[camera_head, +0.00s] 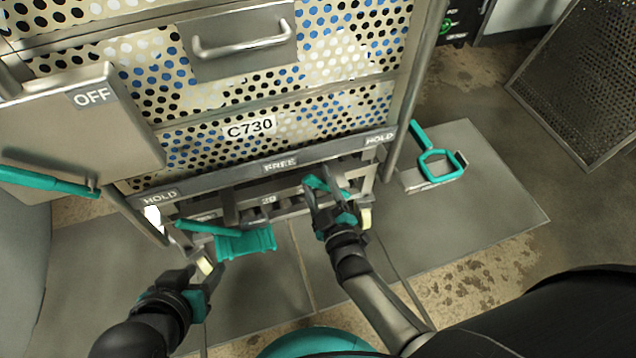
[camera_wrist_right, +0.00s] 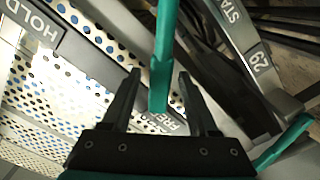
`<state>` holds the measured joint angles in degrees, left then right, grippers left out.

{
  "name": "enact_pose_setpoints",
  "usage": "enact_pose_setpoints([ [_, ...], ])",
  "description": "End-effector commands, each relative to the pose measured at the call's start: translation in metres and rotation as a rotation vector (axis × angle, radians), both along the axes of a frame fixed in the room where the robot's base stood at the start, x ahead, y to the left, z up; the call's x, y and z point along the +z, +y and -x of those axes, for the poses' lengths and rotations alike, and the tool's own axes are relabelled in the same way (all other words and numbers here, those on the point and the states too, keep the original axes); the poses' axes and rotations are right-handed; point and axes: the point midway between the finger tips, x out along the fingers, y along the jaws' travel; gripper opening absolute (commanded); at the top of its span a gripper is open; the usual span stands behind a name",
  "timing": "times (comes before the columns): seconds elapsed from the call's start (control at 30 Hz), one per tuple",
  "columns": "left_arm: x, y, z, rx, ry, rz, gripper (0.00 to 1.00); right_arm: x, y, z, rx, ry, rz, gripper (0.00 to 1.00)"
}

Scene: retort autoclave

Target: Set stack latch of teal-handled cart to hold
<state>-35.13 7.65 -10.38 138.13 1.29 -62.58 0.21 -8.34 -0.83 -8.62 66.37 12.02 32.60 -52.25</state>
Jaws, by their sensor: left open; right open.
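The cart (camera_head: 250,90) has perforated panels and a C730 label. Its front strip (camera_head: 225,179) reads HOLD, FREE, HOLD, with FREE in the middle. A teal latch lever (camera_wrist_right: 165,45) runs between the fingers of my open right gripper (camera_wrist_right: 159,78), its end over the FREE label (camera_wrist_right: 167,122). I cannot tell whether the fingers touch it. In the head view my right gripper (camera_head: 325,186) is below the strip, right of FREE, partly hiding the lever. My left gripper (camera_head: 207,262) is open and low at the left, below a teal handle piece (camera_head: 247,243).
A grey flap marked OFF (camera_head: 85,125) with a teal bar stands at the left. A teal loop handle (camera_head: 440,166) sits on the floor plate at the right. A perforated panel (camera_head: 590,80) stands at the far right. Floor right of the cart is mostly clear.

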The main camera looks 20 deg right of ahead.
Motion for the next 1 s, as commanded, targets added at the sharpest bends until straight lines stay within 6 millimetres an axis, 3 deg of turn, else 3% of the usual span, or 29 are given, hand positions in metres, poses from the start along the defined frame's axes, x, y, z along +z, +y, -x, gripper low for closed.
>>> enact_pose_setpoints([
  [0.37, -0.0002, -0.0021, -0.0016, -0.003, -0.015, 0.007, 0.5, -0.0001, 0.0002, -0.0023, 0.0, 0.001, 0.0, 0.6],
  [0.9, -0.0003, -0.0019, -0.0016, -0.003, -0.014, 0.006, 0.5, -0.0001, 0.0001, -0.0021, -0.001, 0.001, 0.0, 0.0],
  [1.0, -0.0003, -0.0018, -0.0016, -0.003, -0.014, 0.006, 0.5, -0.0002, 0.0, -0.002, 0.0, 0.0, 0.0, 0.0],
])
